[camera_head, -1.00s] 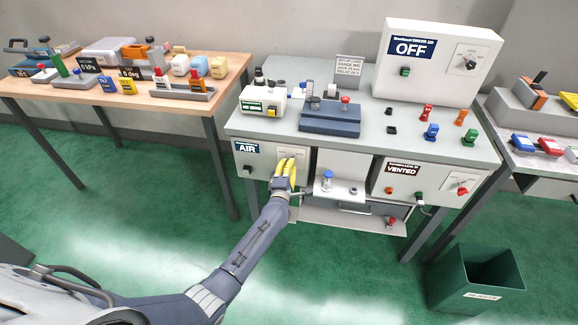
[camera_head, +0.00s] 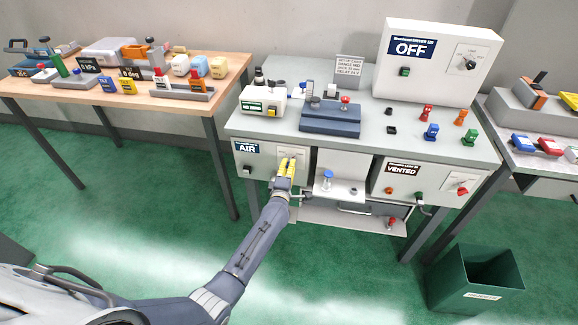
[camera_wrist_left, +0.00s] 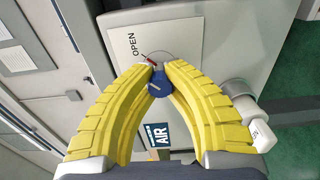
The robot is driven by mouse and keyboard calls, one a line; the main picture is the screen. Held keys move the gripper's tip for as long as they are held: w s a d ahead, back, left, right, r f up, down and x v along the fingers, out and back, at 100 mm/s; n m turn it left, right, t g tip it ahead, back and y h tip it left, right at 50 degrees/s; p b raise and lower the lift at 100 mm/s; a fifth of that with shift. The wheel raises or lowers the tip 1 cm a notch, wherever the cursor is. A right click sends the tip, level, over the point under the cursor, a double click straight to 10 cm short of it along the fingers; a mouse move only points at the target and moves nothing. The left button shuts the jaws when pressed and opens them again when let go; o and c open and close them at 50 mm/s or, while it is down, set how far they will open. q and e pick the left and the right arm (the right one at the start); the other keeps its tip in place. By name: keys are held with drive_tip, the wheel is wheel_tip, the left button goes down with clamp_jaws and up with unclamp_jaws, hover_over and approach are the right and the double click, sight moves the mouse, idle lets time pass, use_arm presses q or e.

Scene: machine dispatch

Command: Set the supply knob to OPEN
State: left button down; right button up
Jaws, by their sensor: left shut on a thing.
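The supply knob (camera_wrist_left: 158,88) is small and blue, on the front of the light panel marked AIR (camera_head: 246,147). In the left wrist view my left gripper (camera_wrist_left: 158,75) has its yellow fingertips closed on either side of the knob. A red mark at the knob's far side lies near the printed word OPEN (camera_wrist_left: 132,43). The fingers hide part of the dial, so its exact setting is hard to tell. In the head view the left gripper (camera_head: 287,167) is at the AIR panel and hides the knob. My right gripper is not in view.
A black button (camera_head: 248,170) sits left of the gripper on the panel. A VENTED panel (camera_head: 402,170) is farther right. A green bin (camera_head: 474,280) stands on the floor.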

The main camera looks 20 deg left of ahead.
use_arm(q)
drive_tip(key=c, duration=1.2)
unclamp_jaws()
drive_tip(key=shift+s+d, duration=0.2)
drive_tip(key=shift+s, duration=1.8)
drive_tip(key=shift+s+d, duration=0.2)
drive_tip(key=shift+s, duration=1.75)
drive_tip(key=shift+s+d, duration=0.2)
drive_tip(key=shift+s, duration=1.8)
